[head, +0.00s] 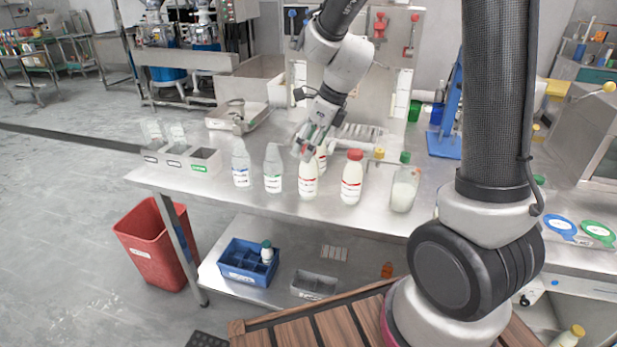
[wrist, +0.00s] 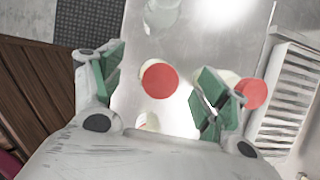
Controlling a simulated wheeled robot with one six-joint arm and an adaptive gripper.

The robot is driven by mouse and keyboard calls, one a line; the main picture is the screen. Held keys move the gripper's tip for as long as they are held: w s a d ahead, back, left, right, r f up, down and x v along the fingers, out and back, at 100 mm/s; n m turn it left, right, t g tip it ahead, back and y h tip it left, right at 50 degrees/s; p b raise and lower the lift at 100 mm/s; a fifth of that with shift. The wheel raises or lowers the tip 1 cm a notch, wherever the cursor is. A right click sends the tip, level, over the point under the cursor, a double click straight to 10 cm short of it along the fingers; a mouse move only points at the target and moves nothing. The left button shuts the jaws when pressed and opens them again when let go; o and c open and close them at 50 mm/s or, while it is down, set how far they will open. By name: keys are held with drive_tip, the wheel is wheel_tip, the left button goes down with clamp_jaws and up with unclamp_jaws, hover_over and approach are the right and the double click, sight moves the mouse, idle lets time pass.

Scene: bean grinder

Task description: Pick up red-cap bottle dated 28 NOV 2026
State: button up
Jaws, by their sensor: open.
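White bottles with red-marked labels stand upright on the steel table. One (head: 308,184) is directly below my gripper (head: 309,145), which hides much of its top. Another red-cap bottle (head: 352,178) stands to its right, and a third (head: 322,157) is partly hidden behind. In the wrist view, a red cap (wrist: 160,80) lies between the spread green-padded fingers of my gripper (wrist: 162,84), with gaps on both sides. A second red cap (wrist: 254,93) is just outside the right finger. The dates on the labels are too small to read.
A blue-label bottle (head: 241,166) and a green-label bottle (head: 273,169) stand to the left. A sectioned bin (head: 205,162) sits at the table's left end. A white slotted rack (wrist: 288,95) lies beyond the right finger.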

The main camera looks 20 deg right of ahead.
sight(309, 173)
drive_tip(key=x, duration=0.5)
drive_tip(key=shift+d+f, duration=0.2)
drive_tip(key=shift+f, duration=0.25)
drive_tip(key=shift+s, duration=0.1)
drive_tip(key=shift+c, duration=0.2)
drive_tip(key=c, duration=1.3)
